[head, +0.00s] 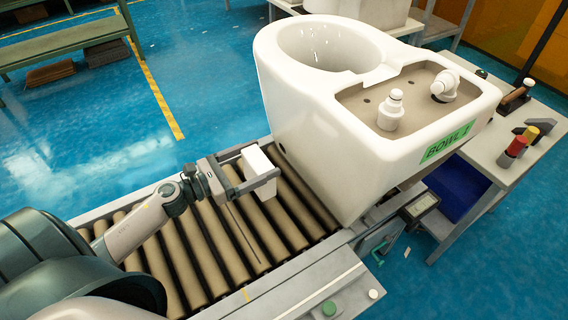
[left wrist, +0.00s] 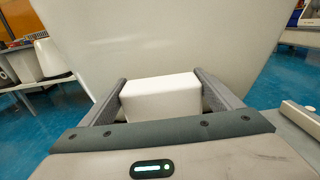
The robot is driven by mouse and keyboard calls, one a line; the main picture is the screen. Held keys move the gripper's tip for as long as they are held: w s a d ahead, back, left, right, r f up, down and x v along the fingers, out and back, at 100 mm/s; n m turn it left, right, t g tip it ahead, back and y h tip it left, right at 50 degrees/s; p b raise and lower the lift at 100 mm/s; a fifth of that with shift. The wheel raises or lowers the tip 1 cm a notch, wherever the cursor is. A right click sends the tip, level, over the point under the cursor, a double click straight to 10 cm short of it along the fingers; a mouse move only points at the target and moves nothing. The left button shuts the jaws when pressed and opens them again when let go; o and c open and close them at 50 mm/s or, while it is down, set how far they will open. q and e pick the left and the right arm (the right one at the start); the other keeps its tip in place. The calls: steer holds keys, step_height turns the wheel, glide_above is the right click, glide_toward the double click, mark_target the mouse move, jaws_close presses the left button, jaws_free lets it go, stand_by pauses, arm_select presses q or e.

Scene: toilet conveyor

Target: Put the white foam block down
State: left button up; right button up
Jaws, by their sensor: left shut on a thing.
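The white foam block (head: 257,163) is a small plain white block. My left gripper (head: 262,172) is shut on it and holds it above the conveyor rollers, just left of the toilet bowl. In the left wrist view the block (left wrist: 161,97) sits between the two grey fingers of my left gripper (left wrist: 164,98), with the white toilet wall (left wrist: 150,40) right behind it. I cannot tell whether the block touches the bowl. My right gripper does not show in either view.
The large white toilet bowl (head: 310,125) with a green label (head: 447,145) stands on the roller conveyor (head: 190,250). Bare rollers lie below and left of my gripper. A side table (head: 500,150) with tools and red and yellow cylinders stands at the right.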

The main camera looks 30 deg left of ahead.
arm_select(q)
steer(key=p+x, duration=0.1)
steer(key=x, duration=0.6)
steer(key=shift+w+d+r, duration=0.15)
steer(key=shift+w+d, duration=0.05)
steer(key=shift+w, duration=0.1)
step_height(320, 180, down, 3)
steer(key=shift+w+d+r+b, duration=0.1)
steer(key=shift+r+b, duration=0.1)
steer(key=shift+b, duration=0.1)
steer(key=shift+f, duration=0.5)
step_height(320, 180, down, 3)
steer(key=shift+r+b, duration=0.15)
steer(key=shift+b, duration=0.25)
steer(key=shift+w+f, duration=0.1)
steer(key=shift+f, duration=0.4)
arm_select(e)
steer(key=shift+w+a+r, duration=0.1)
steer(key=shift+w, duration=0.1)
arm_select(q)
steer(key=shift+f, duration=0.15)
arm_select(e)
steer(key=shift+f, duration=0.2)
